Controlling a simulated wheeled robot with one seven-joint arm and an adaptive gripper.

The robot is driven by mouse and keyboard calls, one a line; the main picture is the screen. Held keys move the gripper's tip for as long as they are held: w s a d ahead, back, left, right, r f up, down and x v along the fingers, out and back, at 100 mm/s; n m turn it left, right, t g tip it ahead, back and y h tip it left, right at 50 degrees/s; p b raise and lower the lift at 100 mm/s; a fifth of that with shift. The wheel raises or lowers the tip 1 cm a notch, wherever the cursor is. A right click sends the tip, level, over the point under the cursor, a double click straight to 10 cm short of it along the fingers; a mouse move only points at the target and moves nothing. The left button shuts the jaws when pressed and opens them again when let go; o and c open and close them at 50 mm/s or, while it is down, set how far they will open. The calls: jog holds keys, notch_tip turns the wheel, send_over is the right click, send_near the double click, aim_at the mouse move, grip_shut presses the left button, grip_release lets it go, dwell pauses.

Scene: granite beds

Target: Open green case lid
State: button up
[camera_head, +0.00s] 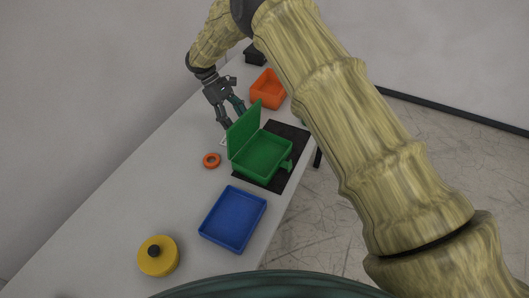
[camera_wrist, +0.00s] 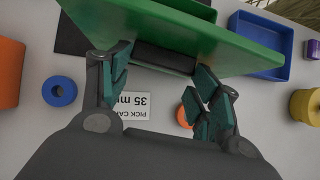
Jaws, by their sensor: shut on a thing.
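The green case (camera_head: 262,157) stands on a dark mat, its lid (camera_head: 242,132) raised to roughly upright on the left side and its inside showing empty. My gripper (camera_head: 232,115) is at the outer face and upper edge of the lid. In the wrist view the green lid (camera_wrist: 190,32) crosses the top, with a black bar (camera_wrist: 165,58) along its lower edge. The fingers of my gripper (camera_wrist: 160,85) stand at the two ends of this bar, closed on it. The exact contact is partly hidden.
A blue tray (camera_head: 232,219), a yellow round pot (camera_head: 158,256) and an orange ring (camera_head: 212,160) are on the table in front. An orange bin (camera_head: 267,88) stands behind. A blue ring (camera_wrist: 59,91) and a printed label (camera_wrist: 125,105) lie near my fingers. The table's left side is clear.

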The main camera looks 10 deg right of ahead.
jog(key=shift+w+a+f, duration=0.1)
jog(key=shift+a+f, duration=0.05)
jog(key=shift+f, duration=0.05)
jog(key=shift+w+a+b, duration=0.15)
jog(key=shift+a+b, duration=0.05)
jog(key=shift+b, duration=0.15)
dwell(1.0)
jog(key=o, duration=0.7)
jog(key=shift+o, duration=0.2)
jog(key=v, duration=0.7)
jog(key=shift+r+p, duration=0.45)
jog(key=shift+r, duration=0.05)
dwell(0.5)
